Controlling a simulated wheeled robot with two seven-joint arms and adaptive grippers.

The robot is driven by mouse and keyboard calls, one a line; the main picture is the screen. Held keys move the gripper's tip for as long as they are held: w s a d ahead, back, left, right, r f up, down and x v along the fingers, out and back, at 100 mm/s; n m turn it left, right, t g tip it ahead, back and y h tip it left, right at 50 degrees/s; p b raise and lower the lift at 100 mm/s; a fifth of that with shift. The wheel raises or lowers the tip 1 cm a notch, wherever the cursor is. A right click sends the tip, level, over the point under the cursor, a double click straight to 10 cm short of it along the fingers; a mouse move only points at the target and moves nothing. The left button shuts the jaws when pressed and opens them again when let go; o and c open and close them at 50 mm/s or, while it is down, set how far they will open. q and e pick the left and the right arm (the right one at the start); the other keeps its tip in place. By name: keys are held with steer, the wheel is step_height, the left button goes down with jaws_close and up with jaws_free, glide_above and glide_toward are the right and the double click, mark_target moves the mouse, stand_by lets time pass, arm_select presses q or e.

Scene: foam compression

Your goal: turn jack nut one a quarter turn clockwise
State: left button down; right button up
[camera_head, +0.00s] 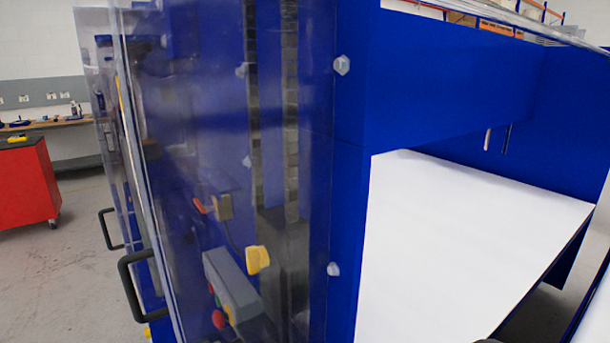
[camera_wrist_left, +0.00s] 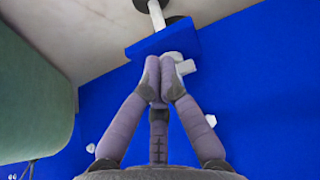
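In the left wrist view, a pale grey-white fitting (camera_wrist_left: 187,67), which may be jack nut one, sits just below a small blue block (camera_wrist_left: 163,42) at the edge of a blue panel. My left gripper (camera_wrist_left: 160,85) has its grey-purple fingers drawn close together in front of this fitting and partly covers it. I cannot tell whether the fingers touch or clamp it. In the head view neither gripper shows, and I cannot identify a jack nut there. My right gripper is in no view.
A blue machine frame (camera_head: 452,82) with a white bed (camera_head: 460,235) fills the head view's right. A clear guard panel (camera_head: 215,120) with black handles (camera_head: 128,285) stands left of it. A red cabinet (camera_head: 28,180) is at far left. A green-grey body (camera_wrist_left: 35,100) borders the wrist view.

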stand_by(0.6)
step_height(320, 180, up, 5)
steer(key=p, duration=0.5)
stand_by(0.3)
